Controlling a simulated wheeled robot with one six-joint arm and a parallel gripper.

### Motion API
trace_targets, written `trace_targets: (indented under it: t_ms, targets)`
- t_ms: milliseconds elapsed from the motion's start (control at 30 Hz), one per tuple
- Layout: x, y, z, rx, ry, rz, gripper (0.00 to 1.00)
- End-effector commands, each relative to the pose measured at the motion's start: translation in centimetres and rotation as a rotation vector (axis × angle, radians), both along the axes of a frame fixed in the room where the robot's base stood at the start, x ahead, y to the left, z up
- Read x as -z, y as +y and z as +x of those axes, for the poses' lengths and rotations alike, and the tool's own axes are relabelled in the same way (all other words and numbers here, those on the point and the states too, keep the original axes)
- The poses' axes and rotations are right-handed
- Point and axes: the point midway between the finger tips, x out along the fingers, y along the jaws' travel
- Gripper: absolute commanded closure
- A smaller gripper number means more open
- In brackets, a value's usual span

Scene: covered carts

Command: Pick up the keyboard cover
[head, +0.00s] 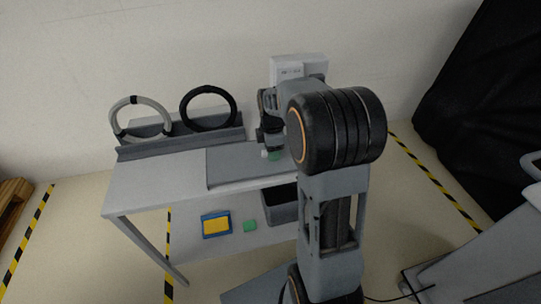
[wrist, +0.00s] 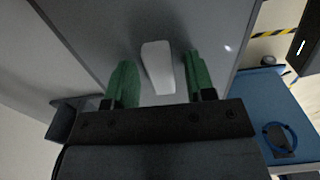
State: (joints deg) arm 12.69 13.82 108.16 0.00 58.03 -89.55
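A flat grey panel, seemingly the keyboard cover (head: 232,165), lies on top of the light grey cart; my arm hides its right part. In the wrist view the grey panel (wrist: 205,25) fills most of the background, with a white block like a handle (wrist: 158,66) on it. My gripper (wrist: 161,78) has green fingers, one on each side of the white block. The fingers are open, with gaps beside the block. In the head view my gripper (head: 272,155) is low over the panel, mostly hidden by my arm.
A grey ring (head: 163,106) and a black ring (head: 232,96) stand in a rack at the back of the cart. A white box (head: 298,66) is behind my arm. Below are a blue-and-yellow item (head: 216,225), a green block (head: 250,226) and a dark bin (head: 280,207).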

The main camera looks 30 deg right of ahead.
Motion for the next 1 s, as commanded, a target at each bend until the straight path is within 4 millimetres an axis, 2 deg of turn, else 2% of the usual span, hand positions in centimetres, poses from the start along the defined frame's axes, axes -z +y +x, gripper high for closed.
trace_targets:
  t_ms: [67, 500, 800, 1000]
  targets:
    - [0.0, 0.0, 0.0, 0.0, 0.0, 0.0, 0.58]
    - [0.0, 0.0, 0.0, 0.0, 0.0, 0.0, 1.0]
    - [-0.3, 0.0, 0.0, 0.0, -0.001, 0.0, 1.0]
    - [-1.9, 0.0, 0.1, 0.0, -0.003, -0.001, 1.0]
